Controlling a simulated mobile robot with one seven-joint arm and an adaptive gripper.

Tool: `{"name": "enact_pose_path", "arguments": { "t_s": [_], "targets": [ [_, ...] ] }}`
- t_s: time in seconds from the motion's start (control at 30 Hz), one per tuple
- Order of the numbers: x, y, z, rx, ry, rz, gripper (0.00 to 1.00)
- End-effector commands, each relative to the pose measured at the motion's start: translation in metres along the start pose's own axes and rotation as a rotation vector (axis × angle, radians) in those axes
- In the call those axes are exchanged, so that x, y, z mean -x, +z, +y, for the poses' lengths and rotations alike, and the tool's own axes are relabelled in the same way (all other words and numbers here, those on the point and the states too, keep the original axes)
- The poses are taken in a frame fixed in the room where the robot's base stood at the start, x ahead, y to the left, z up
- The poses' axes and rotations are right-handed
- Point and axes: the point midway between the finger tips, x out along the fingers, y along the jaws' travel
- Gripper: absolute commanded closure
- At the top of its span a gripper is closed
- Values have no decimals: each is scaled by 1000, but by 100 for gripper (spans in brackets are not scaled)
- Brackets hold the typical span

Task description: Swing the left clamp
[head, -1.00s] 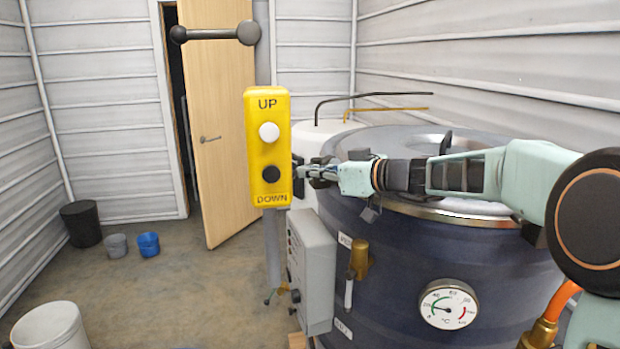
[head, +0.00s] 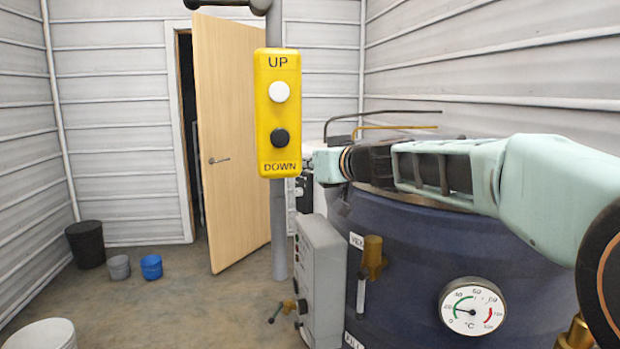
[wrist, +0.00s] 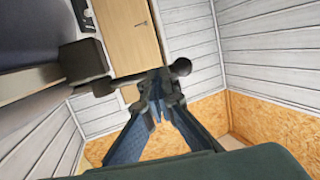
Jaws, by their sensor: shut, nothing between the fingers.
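I cannot make out the left clamp clearly. A small grey bracket (head: 341,203) shows below the rim of the dark blue vessel (head: 420,245), under my arm, and I cannot tell whether it belongs to the clamp. My arm reaches left across the vessel top and covers most of its lid. In the head view my fingers are hidden behind the yellow UP/DOWN pendant. In the wrist view my gripper (wrist: 157,88) is shut and empty, its fingertips together. A dark bar with a ball end (wrist: 181,67) shows at the fingertips; I cannot tell whether they touch.
The yellow pendant (head: 278,112) hangs close left of my wrist. A grey control box (head: 318,262), a brass valve (head: 373,255) and a temperature dial (head: 473,306) are on the vessel's front. The wooden door (head: 228,150) is ajar. Buckets (head: 86,243) stand at left; mid-floor is clear.

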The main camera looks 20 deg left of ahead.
Motion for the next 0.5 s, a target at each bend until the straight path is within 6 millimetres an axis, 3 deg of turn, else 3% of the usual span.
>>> {"name": "enact_pose_path", "arguments": {
  "t_s": [0.5],
  "targets": [
    [-19,-2,-5,-1,-2,-2,100]
  ]
}}
